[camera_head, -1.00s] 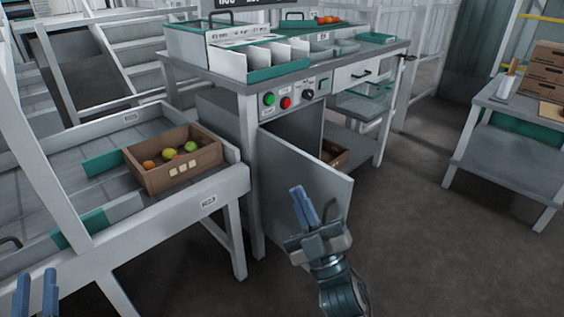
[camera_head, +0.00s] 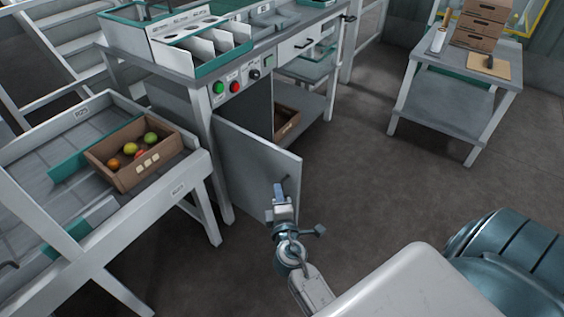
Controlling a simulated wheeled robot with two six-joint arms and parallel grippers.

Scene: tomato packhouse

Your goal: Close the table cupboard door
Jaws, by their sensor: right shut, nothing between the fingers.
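The table cupboard door (camera_head: 250,160) is a light grey panel hung at the table's left front leg. It stands open, swung out toward me, with its free edge at the right. A small dark handle (camera_head: 286,180) shows near that edge. The cupboard opening (camera_head: 257,105) is dark behind the door. My right gripper (camera_head: 279,187) is shut and empty, with its blue fingers in front of the door's outer face near the handle and free edge. Whether they touch the door I cannot tell. My left gripper is out of view.
The sorting table (camera_head: 185,72) carries dividers and buttons. A roller bench (camera_head: 190,170) with a brown crate of tomatoes (camera_head: 110,160) stands close on the left. A brown crate (camera_head: 290,118) sits on the table's lower shelf. The floor right of the door is clear up to a side table (camera_head: 470,62).

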